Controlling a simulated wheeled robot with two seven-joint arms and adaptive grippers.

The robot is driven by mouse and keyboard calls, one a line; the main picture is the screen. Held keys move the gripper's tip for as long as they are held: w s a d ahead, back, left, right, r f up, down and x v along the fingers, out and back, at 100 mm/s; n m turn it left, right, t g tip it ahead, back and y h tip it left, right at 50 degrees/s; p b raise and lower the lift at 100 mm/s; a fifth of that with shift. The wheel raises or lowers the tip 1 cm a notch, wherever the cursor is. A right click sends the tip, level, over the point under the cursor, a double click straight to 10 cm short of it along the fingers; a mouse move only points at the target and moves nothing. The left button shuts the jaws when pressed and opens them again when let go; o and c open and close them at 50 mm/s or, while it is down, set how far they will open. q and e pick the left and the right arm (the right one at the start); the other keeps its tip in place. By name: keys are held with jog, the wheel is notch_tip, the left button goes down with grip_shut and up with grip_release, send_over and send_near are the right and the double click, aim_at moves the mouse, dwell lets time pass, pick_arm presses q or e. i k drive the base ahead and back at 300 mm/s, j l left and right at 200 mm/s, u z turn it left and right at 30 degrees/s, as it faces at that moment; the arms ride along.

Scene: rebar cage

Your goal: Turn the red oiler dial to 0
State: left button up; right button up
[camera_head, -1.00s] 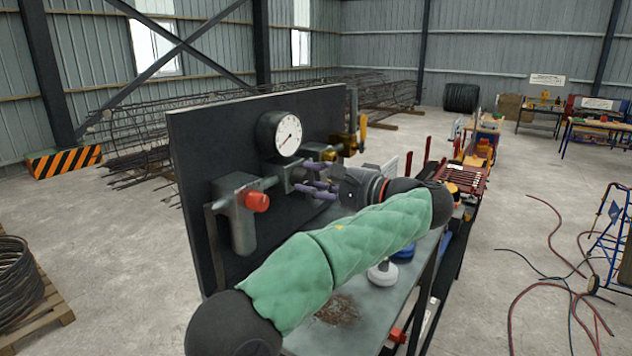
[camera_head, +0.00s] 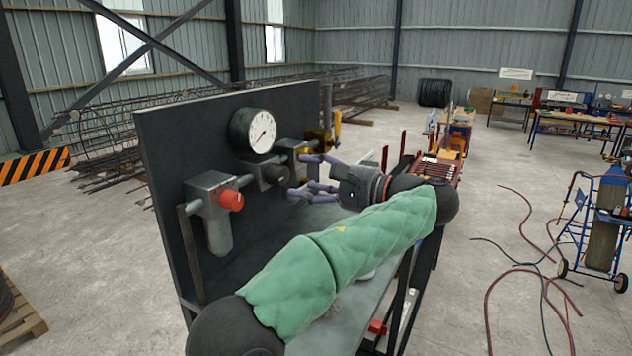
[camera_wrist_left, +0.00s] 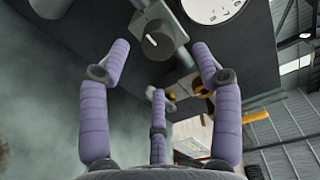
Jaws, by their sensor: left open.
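The red oiler dial (camera_head: 231,199) sticks out from a grey unit with a hanging bowl (camera_head: 217,232) on the left of the dark panel (camera_head: 165,170). Any marks on it are too small to read. My left gripper (camera_head: 303,176) is open and empty, with its purple fingers spread, to the right of the red dial and apart from it. The fingers are just right of a dark dial (camera_head: 275,174). In the left wrist view this dark dial (camera_wrist_left: 158,43) shows beyond and between the fingertips (camera_wrist_left: 160,65); the red dial is not seen there. My right gripper is not in view.
A white round gauge (camera_head: 258,131) sits above the dark dial. A brass valve with a yellow handle (camera_head: 337,124) is at the panel's right end. My green-sleeved left arm crosses over the bench (camera_head: 385,290) and hides much of it.

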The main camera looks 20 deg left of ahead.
aim_at(230, 199)
jog(key=l, duration=1.5)
jog(key=k, duration=0.1)
